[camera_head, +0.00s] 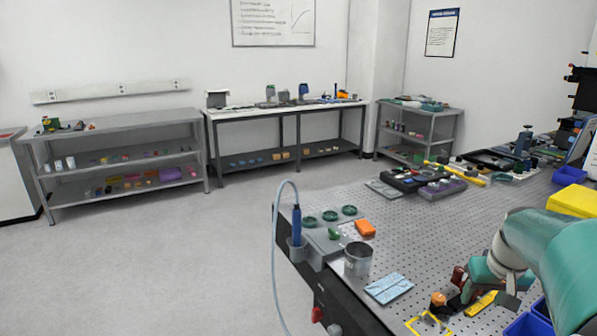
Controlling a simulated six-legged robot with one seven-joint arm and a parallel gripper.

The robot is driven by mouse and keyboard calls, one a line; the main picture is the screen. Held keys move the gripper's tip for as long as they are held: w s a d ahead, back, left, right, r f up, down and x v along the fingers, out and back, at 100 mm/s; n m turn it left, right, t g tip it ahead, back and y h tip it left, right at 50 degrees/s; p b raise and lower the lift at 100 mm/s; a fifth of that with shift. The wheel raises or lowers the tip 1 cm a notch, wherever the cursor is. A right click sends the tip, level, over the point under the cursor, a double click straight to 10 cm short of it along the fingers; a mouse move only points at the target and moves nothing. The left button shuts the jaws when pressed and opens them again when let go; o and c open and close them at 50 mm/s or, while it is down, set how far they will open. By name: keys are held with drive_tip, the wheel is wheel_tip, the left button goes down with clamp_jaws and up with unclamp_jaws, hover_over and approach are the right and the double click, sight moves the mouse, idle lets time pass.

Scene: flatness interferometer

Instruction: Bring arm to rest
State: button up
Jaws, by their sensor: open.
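My arm comes in from the right edge, over the perforated optical table (425,235). My gripper (497,284) is at the arm's lower end, low over the front right part of the table. It is open, and I see nothing held in it. Its fingertips are small and partly hidden by the wrist, so the exact gap above the table is unclear. Small orange, dark red and yellow items (438,299) lie just left of the gripper.
A metal cup (358,259), a blue-white packet (388,288), an orange block (365,228) and a holder with a blue tool (297,226) stand along the table's left edge. A yellow box (572,201) is behind my arm. Open floor (150,270) lies left.

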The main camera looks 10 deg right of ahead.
drive_tip(key=s+a+r+n+t, duration=0.1)
drive_tip(key=s+a, duration=0.3)
drive_tip(key=a, duration=0.6)
drive_tip(key=s+a+r+n+t, duration=0.1)
drive_tip(key=s+a, duration=0.3)
drive_tip(key=a, duration=0.6)
drive_tip(key=s+a+r+n+y, duration=0.1)
drive_tip(key=s+a, duration=0.3)
drive_tip(key=a, duration=0.6)
drive_tip(key=shift+n+t, duration=0.3)
drive_tip(key=shift+t, duration=0.1)
